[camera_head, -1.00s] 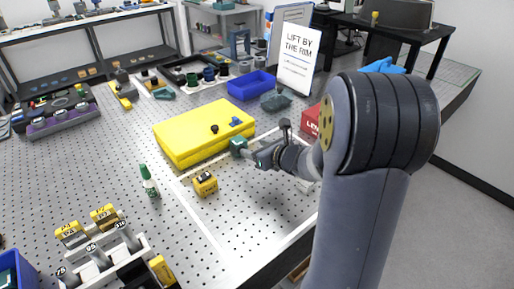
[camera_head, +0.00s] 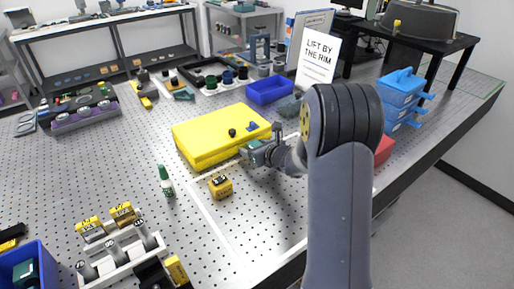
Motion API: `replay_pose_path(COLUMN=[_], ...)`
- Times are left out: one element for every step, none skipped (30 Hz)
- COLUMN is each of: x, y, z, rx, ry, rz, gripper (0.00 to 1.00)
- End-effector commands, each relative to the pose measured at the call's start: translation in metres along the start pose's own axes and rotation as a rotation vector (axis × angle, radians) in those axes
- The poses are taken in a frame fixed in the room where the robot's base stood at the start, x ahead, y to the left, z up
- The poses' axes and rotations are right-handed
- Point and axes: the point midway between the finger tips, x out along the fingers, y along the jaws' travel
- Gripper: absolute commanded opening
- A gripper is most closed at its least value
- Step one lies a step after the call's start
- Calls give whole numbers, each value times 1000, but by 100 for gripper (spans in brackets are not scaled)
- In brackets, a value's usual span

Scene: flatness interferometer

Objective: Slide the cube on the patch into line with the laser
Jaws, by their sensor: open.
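A small yellow cube-shaped block (camera_head: 220,187) with a dark top marking sits on the perforated table, at the left border of a pale outlined patch (camera_head: 229,222). My gripper (camera_head: 251,152) is low over the table, beside the front right edge of a large yellow case (camera_head: 205,150). It is up and to the right of the yellow block and apart from it. Its jaws are small and partly hidden, with a teal part at the tip; nothing is clearly held. My arm hides the right part of the patch. I cannot make out a laser beam or its line.
A green-capped bottle (camera_head: 166,183) stands left of the block. A rack with yellow blocks (camera_head: 119,257) is at the front left. A blue bin (camera_head: 269,90), a sign (camera_head: 319,57) and blue stacked drawers (camera_head: 400,88) are behind. The table left of the bottle is fairly clear.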

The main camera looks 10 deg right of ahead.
Motion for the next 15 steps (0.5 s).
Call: replay_pose_path(x=[0,0,0,0,0,0,0,0,0,0,0,0,0,0,0], y=[0,0,0,0,0,0,0,0,0,0,0,0,0,0,0], z=[0,0,0,0,0,0,0,0,0,0,0,0,0,0,0], rx=[0,0,0,0,0,0,0,0,0,0,0,0,0,0,0], ry=[0,0,0,0,0,-1,-1,-1,-1,-1,-1,-1,-1,-1,-1], rz=[0,0,0,0,0,0,0,0,0,0,0,0,0,0,0], gripper=[65,65,65,65,65,63,61,58,55,52,50,47,44,42,38])
